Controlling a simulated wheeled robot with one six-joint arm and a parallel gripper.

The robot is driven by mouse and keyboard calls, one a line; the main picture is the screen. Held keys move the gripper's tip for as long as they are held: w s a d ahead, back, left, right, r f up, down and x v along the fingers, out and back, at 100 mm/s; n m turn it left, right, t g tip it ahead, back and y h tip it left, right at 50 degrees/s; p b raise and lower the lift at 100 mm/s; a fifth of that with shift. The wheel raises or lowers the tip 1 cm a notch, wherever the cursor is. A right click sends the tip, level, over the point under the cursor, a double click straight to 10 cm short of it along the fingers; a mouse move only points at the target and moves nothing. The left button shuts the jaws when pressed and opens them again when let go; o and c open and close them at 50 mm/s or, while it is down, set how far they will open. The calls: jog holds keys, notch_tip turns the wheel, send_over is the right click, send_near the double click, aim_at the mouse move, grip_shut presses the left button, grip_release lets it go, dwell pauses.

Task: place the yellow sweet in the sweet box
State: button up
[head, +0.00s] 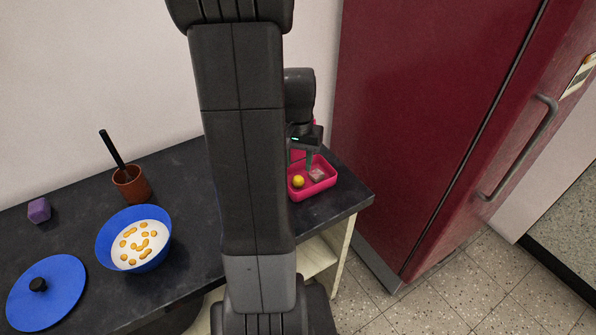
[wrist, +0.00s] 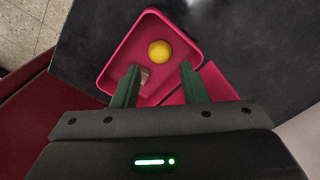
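The yellow sweet (head: 298,181) lies inside the pink sweet box (head: 325,184) at the right end of the dark counter. In the wrist view the round yellow sweet (wrist: 160,51) rests on the floor of the pink box (wrist: 108,70), toward its far side. My gripper (wrist: 157,80) is open above the box, its two green fingers apart with nothing between them. The sweet is beyond the fingertips and apart from them. In the head view my gripper (head: 305,155) is over the box, partly hidden by my arm.
A small pale brownish item (head: 317,174) also lies in the box. To the left on the counter are a blue bowl (head: 104,243), a blue lid (head: 62,275), a brown pot (head: 131,189) and a purple block (head: 39,210). A red fridge (head: 420,120) stands right of the counter.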

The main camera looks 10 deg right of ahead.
aim_at(298, 177)
notch_tip(298, 177, up, 6)
dwell(1.2)
